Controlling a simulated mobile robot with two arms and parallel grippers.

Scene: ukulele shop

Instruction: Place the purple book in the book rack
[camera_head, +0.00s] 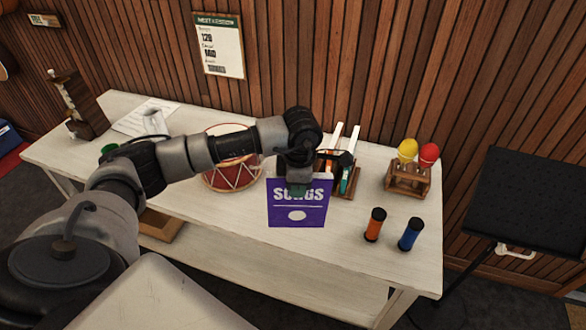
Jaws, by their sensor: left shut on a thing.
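The purple book (298,213), with "SONGS" in white on its cover, is upright and faces me above the front part of the white table. My left gripper (297,187) comes down from above and is shut on the book's top edge. The wooden book rack (352,190) stands behind and to the right of the book, with white, orange and teal upright items in it. My gripper and the book hide its left part. I cannot tell whether the book touches the table. My right gripper is out of view.
A red drum (230,178) is left of the book. Orange (375,225) and blue (411,234) shakers stand at the right front. A wooden holder (408,182) carries yellow and red maracas. A black music stand (530,200) is at the far right.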

